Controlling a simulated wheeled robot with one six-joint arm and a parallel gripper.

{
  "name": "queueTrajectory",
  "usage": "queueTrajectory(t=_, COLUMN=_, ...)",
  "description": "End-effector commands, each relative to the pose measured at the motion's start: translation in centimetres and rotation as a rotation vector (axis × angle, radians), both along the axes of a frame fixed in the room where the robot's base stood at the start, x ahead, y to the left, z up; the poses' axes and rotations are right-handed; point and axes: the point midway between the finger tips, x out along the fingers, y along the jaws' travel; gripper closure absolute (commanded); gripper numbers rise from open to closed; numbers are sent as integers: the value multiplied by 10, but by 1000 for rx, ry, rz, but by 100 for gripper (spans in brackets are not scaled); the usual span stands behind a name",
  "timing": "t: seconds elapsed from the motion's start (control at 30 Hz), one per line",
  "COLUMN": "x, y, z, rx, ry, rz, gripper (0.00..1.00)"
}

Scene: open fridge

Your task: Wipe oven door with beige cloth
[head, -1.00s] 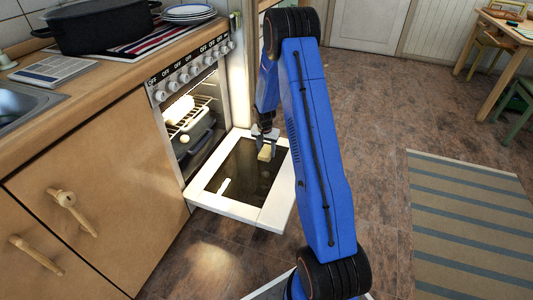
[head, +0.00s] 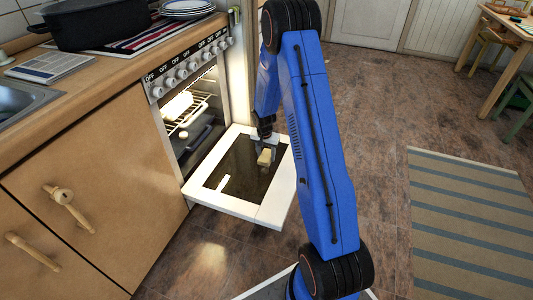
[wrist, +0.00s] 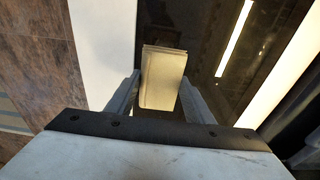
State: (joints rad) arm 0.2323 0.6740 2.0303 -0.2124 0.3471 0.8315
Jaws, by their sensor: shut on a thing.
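The oven door (head: 267,214) is folded down open, with a white frame around a dark glass pane. The beige cloth (head: 265,157) is a small folded block over the far right part of the glass. In the wrist view the cloth (wrist: 163,78) sits between the two fingers of my gripper (wrist: 160,92), which is shut on it. My gripper (head: 263,146) reaches down over the door from the far side. The cloth is at or just above the glass; I cannot tell whether it touches.
The lit oven cavity (head: 190,115) with racks is open left of the door. Control knobs (head: 190,68) line the stove front above. Wooden cabinets (head: 95,190) stand at left. A striped rug (head: 470,225) lies on the floor at right. A black pot (head: 95,22) stands on top.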

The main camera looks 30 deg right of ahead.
Motion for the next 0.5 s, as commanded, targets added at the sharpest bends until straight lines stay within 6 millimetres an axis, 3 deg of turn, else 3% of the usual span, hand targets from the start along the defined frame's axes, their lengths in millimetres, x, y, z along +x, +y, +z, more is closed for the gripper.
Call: queueTrajectory(t=0.5, x=-5, y=-4, z=-48, rx=0, ry=1, rz=-4, gripper=77)
